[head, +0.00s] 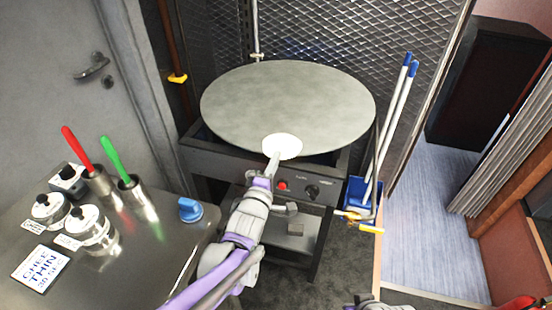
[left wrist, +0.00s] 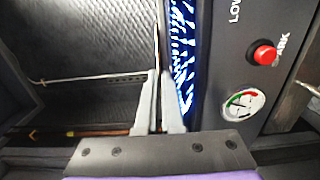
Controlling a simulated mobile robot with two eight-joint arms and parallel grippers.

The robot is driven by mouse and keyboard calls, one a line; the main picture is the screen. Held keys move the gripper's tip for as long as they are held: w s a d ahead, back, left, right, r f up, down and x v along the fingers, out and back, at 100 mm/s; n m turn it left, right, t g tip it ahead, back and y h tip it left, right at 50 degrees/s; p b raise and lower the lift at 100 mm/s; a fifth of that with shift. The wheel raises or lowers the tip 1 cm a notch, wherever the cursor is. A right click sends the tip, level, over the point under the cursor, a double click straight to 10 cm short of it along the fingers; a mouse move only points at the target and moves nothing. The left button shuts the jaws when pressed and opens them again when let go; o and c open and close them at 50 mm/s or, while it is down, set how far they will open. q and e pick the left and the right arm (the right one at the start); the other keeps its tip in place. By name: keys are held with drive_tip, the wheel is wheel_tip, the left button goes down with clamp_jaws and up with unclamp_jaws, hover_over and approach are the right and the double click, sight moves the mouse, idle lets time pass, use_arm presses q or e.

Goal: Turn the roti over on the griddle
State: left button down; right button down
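The large round grey griddle (head: 288,95) sits on a dark stand. A white, flat, round roti (head: 283,145) lies at its front edge in the head view. My left gripper (head: 274,162) reaches up to the roti's near edge; I cannot tell whether it touches it.
A steel counter (head: 150,260) at left holds canisters and red- and green-handled tools in cups. A blue bin (head: 362,194) with long-handled tools stands right of the griddle. Open floor lies farther right.

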use_arm(q)
wheel_tip(320, 180, up, 3)
drive_tip(key=shift+f+p, duration=0.2)
drive_tip(key=shift+p, duration=0.5)
drive_tip(key=shift+s, duration=0.15)
drive_tip(key=s+a+r+p, duration=0.2)
drive_tip(key=s, duration=0.4)
drive_tip(key=s+a+r+p, duration=0.1)
drive_tip(key=s+a+r, duration=0.1)
drive_tip(key=s, duration=0.5)
drive_tip(key=shift+a+r+p, duration=0.15)
drive_tip(key=shift+r+p, duration=0.25)
drive_tip(key=shift+r, duration=0.1)
